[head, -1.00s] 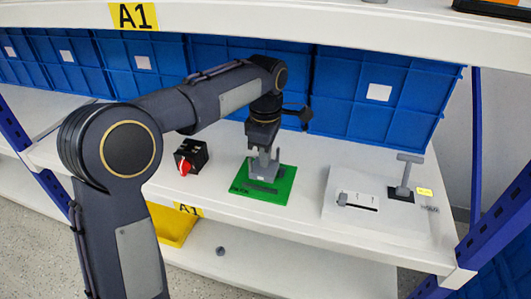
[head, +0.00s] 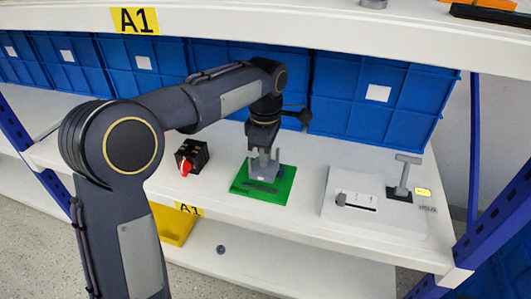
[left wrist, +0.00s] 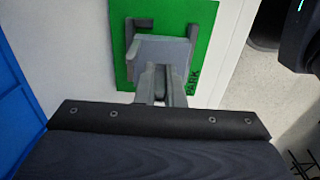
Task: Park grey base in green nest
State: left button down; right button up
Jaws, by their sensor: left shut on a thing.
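The green nest (head: 284,191) is a flat green plate with dark raised edges, lying on the white shelf; it also shows in the left wrist view (left wrist: 203,18), with the word PARK on it. The grey base (head: 265,168) is over the middle of the plate, beside the dark raised edges, and also shows in the left wrist view (left wrist: 165,50). I cannot tell whether it rests fully on the plate. My left gripper (head: 263,155) points down and is shut on the grey base; its fingers partly hide it in the left wrist view (left wrist: 160,80). My right gripper is out of view.
A black box with a red knob (head: 187,166) stands left of the nest. A white panel (head: 350,222) with a slider and a grey T-shaped handle (head: 404,174) is at the right. Blue bins (head: 380,110) line the back. An upper shelf (head: 250,28) hangs above.

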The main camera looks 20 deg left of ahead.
pick_arm(q)
jog(key=shift+f+b, duration=0.45)
jog(key=shift+f, duration=0.55)
jog(key=c, duration=1.5)
grip_release()
jog(key=shift+o, duration=0.2)
jog(key=shift+r, duration=0.1)
notch_tip(320, 180, up, 8)
jog(key=p, duration=0.4)
jog(key=shift+f, duration=0.2)
